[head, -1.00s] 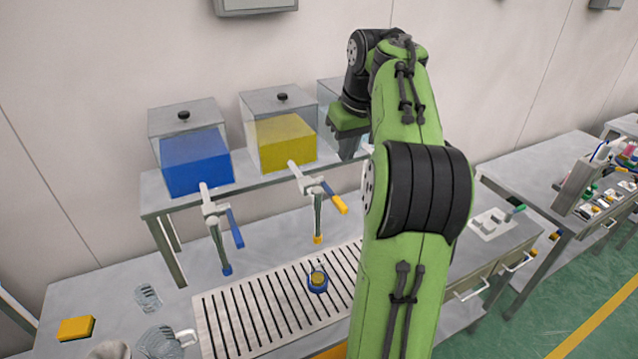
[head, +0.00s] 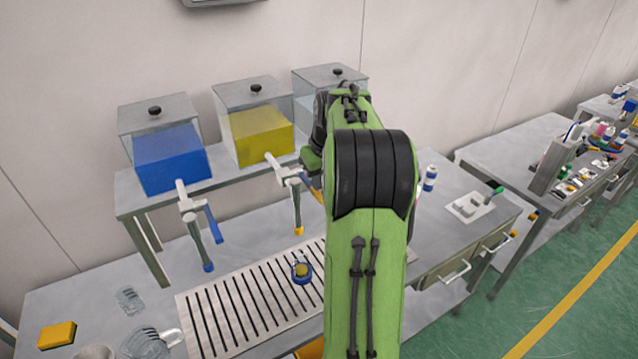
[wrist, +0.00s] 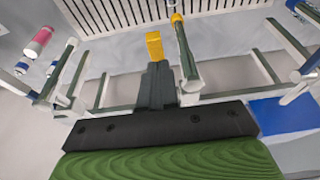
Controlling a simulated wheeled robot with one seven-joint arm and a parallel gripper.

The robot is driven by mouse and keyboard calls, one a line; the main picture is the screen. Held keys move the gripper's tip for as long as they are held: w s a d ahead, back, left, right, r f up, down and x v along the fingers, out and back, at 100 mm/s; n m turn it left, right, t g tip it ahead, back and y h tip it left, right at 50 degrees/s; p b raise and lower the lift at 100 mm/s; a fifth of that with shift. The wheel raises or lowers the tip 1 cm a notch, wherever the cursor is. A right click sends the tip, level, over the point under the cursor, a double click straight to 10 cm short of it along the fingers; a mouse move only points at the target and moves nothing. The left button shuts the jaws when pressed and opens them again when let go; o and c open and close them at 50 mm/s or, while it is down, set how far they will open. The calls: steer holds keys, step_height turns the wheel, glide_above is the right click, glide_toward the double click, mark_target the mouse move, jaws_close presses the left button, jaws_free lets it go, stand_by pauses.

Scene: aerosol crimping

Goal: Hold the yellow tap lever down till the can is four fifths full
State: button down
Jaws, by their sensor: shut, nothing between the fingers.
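The yellow tap (head: 285,172) sticks out from the tank of yellow liquid (head: 258,135). Its yellow lever (head: 314,191) is partly hidden by my arm in the head view. A small blue can (head: 301,272) with yellow at its top stands on the slatted drip tray (head: 190,305), near below the tap's yellow nozzle tip (head: 298,231). I cannot tell its fill level. In the wrist view my gripper (wrist: 156,66) is shut and empty, its fingertips right at the lever's yellow end (wrist: 154,46). I cannot tell whether they touch. The fingers are hidden in the head view.
A tank of blue liquid (head: 170,160) with a blue-levered tap (head: 196,220) stands left. A clear tank (head: 335,75) is behind my arm. Glass jugs (head: 150,343) and a yellow block (head: 57,335) lie front left. A bottle (head: 430,178) stands right of my arm.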

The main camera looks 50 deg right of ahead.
mark_target(321, 196)
steer(key=shift+s+f, duration=0.1)
steer(key=shift+f, duration=0.5)
steer(key=shift+f, duration=0.15)
steer(key=shift+f+b, duration=0.2)
steer(key=shift+b, duration=0.5)
steer(key=f+t+b, duration=0.1)
steer(key=b, duration=0.2)
steer(key=f+t+b, duration=0.1)
steer(key=f+b, duration=0.1)
steer(key=b, duration=0.1)
steer(key=shift+s+h+b, duration=0.35)
steer(key=shift+h, duration=0.05)
steer(key=f+t+b, duration=0.1)
steer(key=b, duration=0.1)
steer(key=f+t+b, duration=0.1)
steer(key=b, duration=0.2)
steer(key=shift+a+t+h, duration=0.15)
steer(key=shift+t+h, duration=0.15)
steer(key=shift+f+b, duration=0.15)
steer(key=shift+b, duration=0.35)
steer(key=shift+f, duration=0.4)
